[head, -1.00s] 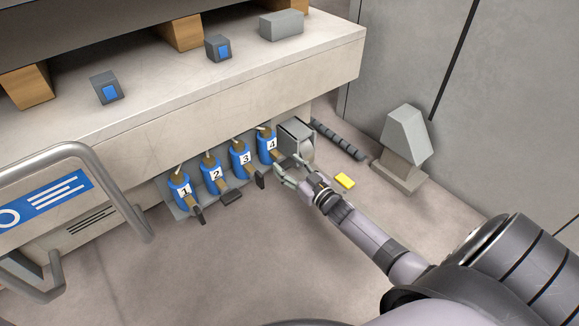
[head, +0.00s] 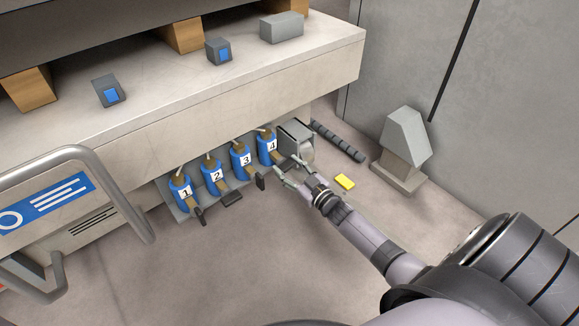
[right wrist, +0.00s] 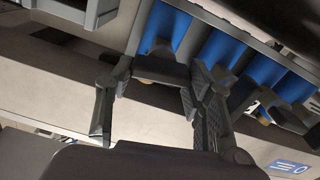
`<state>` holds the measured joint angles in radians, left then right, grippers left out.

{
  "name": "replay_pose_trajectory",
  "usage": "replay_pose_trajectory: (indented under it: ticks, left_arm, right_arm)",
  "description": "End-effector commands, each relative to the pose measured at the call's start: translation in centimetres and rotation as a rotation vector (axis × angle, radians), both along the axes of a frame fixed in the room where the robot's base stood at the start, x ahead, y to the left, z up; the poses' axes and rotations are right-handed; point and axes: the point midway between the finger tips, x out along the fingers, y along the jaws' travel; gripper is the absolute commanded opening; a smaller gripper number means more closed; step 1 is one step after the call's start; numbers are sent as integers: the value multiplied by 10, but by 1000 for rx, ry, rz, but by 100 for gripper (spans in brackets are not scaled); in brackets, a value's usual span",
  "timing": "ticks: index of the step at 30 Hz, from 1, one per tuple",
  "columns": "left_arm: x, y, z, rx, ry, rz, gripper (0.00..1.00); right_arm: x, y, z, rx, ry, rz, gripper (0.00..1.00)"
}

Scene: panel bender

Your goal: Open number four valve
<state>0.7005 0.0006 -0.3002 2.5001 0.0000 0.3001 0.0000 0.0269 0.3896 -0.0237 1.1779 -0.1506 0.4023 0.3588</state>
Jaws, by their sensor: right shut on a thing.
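The number four valve (head: 267,147) is the rightmost in a row of blue numbered valves under the bench. My right gripper (head: 285,175) is at its dark lever, which it partly hides in the head view. In the right wrist view, my right gripper (right wrist: 152,95) has a finger on each side of the dark grey lever (right wrist: 160,70) and is shut on it. Valves one (head: 184,194), two (head: 216,176) and three (head: 241,160) stand to its left, each with a dark lever. My left gripper is not in view.
A grey box (head: 296,140) stands just right of valve four. A yellow block (head: 345,181) and a dark ribbed bar (head: 338,141) lie on the floor nearby. A grey pedestal (head: 405,145) stands at the right. The floor in front of the valves is clear.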

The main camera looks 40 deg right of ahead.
Motion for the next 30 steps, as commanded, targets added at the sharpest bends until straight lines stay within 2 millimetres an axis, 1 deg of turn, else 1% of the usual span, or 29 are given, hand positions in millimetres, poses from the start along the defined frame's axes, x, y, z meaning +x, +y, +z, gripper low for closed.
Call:
replay_pose_trajectory:
  ticks: [3, 12, 20, 30]
  left_arm:
    - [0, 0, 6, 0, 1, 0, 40]
    - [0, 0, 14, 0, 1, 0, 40]
    - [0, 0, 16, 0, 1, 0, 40]
    - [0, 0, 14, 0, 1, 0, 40]
  right_arm:
    - [0, 1, 1, -98, -7, -1, 20]
    - [0, 2, 0, -384, -29, 0, 20]
    - [0, 3, -2, -629, -47, -1, 20]
    - [0, 4, -4, -951, -74, 0, 20]
